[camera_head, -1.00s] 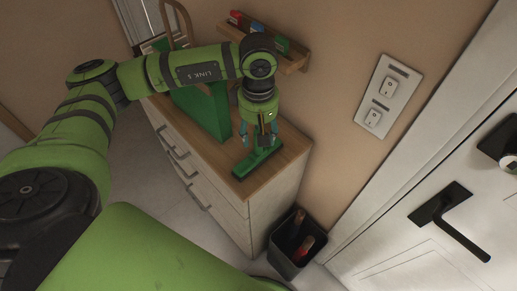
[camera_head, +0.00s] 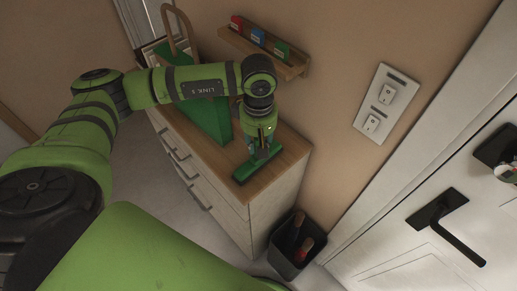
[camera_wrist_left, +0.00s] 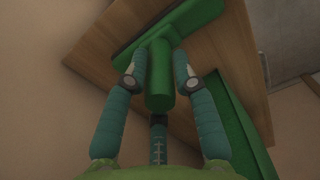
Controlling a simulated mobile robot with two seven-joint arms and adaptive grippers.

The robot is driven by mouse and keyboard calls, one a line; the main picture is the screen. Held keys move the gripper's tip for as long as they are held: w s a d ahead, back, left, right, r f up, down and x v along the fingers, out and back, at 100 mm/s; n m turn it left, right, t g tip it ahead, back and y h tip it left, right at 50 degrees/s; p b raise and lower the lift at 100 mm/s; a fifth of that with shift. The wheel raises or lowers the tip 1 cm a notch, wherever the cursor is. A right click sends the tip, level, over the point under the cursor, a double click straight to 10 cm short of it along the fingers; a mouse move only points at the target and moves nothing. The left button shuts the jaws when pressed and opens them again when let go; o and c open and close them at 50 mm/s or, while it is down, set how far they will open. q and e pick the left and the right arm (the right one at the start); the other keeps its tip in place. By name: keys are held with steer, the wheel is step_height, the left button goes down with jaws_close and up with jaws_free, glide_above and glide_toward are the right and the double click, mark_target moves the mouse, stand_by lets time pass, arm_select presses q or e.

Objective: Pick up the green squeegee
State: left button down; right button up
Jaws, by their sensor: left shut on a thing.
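The green squeegee (camera_head: 258,165) is at the front right end of the wooden dresser top, its wide head on or just over the surface. My left gripper (camera_head: 259,145) comes down over it from above. In the left wrist view, my left gripper (camera_wrist_left: 159,82) has its fingers closed on both sides of the squeegee's round handle (camera_wrist_left: 159,90). The wide squeegee head (camera_wrist_left: 165,28) lies beyond the fingertips. I cannot tell whether the head touches the wood. My right gripper is in neither view.
The dresser (camera_head: 262,188) stands against the wall. A tall green object (camera_head: 207,115) stands left of the gripper. A wall shelf (camera_head: 290,70) holds small colored items. A black bin (camera_head: 293,250) is on the floor beside the dresser. A white door (camera_head: 450,210) is at right.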

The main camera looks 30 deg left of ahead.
arm_select(q)
steer(key=shift+w+r+b, duration=0.1)
steer(key=shift+r+b, duration=0.25)
steer(key=shift+r, duration=0.1)
step_height(320, 180, up, 2)
steer(key=shift+r+b, duration=0.2)
steer(key=shift+b, duration=0.7)
steer(key=d+r+b, duration=0.4)
steer(key=d+r, duration=0.3)
steer(key=d, duration=0.4)
steer(key=shift+w+d+r+b, duration=0.3)
steer(key=shift+d+r, duration=0.05)
steer(key=c, duration=2)
jaws_free()
steer(key=shift+a, duration=0.1)
